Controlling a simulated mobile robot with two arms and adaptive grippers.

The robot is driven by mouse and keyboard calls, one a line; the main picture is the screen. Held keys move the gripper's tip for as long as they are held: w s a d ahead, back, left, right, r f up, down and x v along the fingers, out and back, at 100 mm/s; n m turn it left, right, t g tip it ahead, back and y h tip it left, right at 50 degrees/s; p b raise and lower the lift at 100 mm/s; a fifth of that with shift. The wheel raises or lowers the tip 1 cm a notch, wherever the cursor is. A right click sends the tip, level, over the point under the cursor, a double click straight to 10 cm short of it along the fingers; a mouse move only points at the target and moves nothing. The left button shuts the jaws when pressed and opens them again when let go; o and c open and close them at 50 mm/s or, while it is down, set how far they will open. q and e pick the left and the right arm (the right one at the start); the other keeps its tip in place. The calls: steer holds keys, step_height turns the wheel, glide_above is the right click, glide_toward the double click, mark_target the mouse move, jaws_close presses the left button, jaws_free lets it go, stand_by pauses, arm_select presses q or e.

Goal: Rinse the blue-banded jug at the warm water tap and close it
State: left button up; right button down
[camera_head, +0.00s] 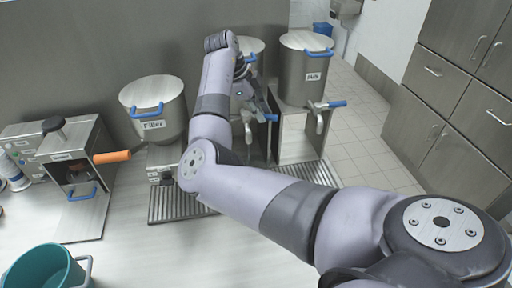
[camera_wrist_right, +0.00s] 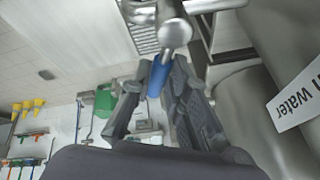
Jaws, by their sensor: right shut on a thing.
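My right gripper (camera_head: 268,105) is at the tap of the middle steel pot (camera_head: 252,46), which my arm partly hides. In the right wrist view my right gripper (camera_wrist_right: 158,88) has its fingers on both sides of a blue tap lever (camera_wrist_right: 158,76) and is shut on it. The lever hangs from a metal tap (camera_wrist_right: 173,30). A label ending in "n Water" (camera_wrist_right: 297,96) is on the pot beside it. I cannot make out a blue-banded jug in either view. My left gripper is not in view.
A "Milk" pot (camera_head: 306,75) with a blue-handled tap stands right of my gripper. A "Filler" pot (camera_head: 153,104) stands left above a drip grate (camera_head: 175,206). A machine with an orange handle (camera_head: 112,157) and a teal bucket (camera_head: 38,272) are further left. The front counter is clear.

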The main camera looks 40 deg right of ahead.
stand_by(0.4)
steer(key=shift+w+d+r+n+t+p, duration=0.2)
steer(key=shift+n+t+p, duration=0.1)
steer(key=shift+n+p, duration=0.6)
steer(key=shift+w+d+f+n+t+h+p, duration=0.1)
steer(key=shift+d+n+t+h+p, duration=0.1)
steer(key=shift+n, duration=0.2)
steer(key=shift+w+d+n+t+h+p, duration=0.1)
steer(key=shift+n+t+p, duration=0.1)
steer(key=shift+n, duration=0.2)
steer(key=shift+f, duration=0.1)
steer(key=shift+w+n+p, duration=0.1)
steer(key=shift+n+p, duration=0.2)
steer(key=shift+p, duration=0.1)
steer(key=shift+w+d+n+t+p, duration=0.15)
steer(key=shift+n+t+p, duration=0.2)
steer(key=shift+n, duration=0.25)
